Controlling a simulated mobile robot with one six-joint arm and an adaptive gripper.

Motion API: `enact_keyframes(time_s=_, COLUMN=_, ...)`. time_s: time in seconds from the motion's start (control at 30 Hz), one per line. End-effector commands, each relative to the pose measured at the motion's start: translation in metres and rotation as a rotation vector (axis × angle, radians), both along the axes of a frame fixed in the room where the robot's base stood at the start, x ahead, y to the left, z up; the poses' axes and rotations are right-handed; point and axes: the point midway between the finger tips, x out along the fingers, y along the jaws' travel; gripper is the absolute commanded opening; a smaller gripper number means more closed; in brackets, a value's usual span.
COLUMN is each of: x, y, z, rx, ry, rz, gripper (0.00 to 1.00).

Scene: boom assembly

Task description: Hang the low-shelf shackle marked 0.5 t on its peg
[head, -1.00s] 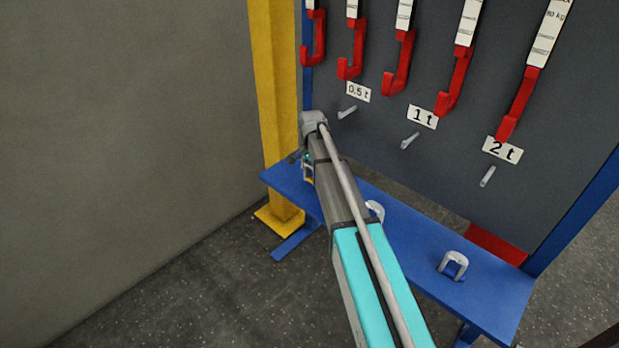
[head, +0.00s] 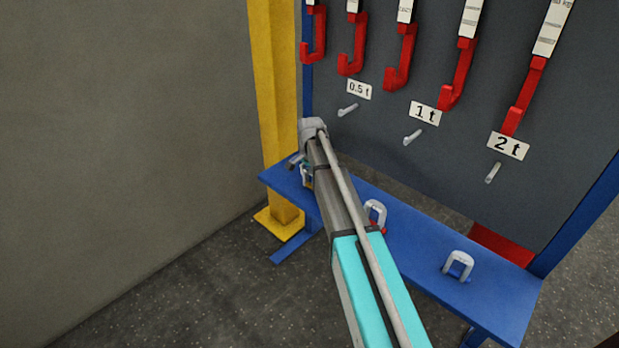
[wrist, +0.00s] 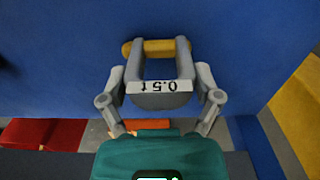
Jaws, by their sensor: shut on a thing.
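In the wrist view, the grey U-shaped shackle (wrist: 160,101) has a yellow pin and a white 0.5 t label, seen upside down. My gripper (wrist: 160,87) is shut on it, one finger at each side. The shackle is over the blue low shelf (head: 405,257); I cannot tell whether it touches. In the head view, my gripper (head: 307,176) is at the shelf's left end, and my arm hides most of the shackle. The grey 0.5 t peg (head: 348,110) sticks out of the dark board under the 0.5 t sign (head: 359,89), empty, above and right of my gripper.
The 1 t peg (head: 412,138) and 2 t peg (head: 493,173) are bare. Two other shackles stand on the shelf, one mid-shelf (head: 375,210) and one at right (head: 459,264). Several red hooks (head: 401,62) hang above the pegs. A yellow post (head: 275,100) stands close left of my gripper.

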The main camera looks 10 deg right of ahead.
Motion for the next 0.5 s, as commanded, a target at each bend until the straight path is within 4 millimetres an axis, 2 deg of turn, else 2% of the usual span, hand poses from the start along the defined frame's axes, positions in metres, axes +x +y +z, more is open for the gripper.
enact_keyframes(time_s=0.3, x=0.0000, y=0.0001, z=-0.0043, rx=0.000, ry=0.000, rz=0.000, gripper=0.21)
enact_keyframes(time_s=0.33, x=0.0001, y=0.0002, z=-0.0042, rx=0.000, ry=0.000, rz=0.000, gripper=0.83)
enact_keyframes(time_s=0.4, x=0.0000, y=0.0003, z=-0.0033, rx=0.000, ry=0.000, rz=0.000, gripper=0.96)
enact_keyframes(time_s=0.43, x=0.0000, y=0.0002, z=-0.0033, rx=0.000, ry=0.000, rz=0.000, gripper=1.00)
enact_keyframes(time_s=0.5, x=0.0000, y=0.0003, z=-0.0032, rx=0.000, ry=0.000, rz=0.000, gripper=1.00)
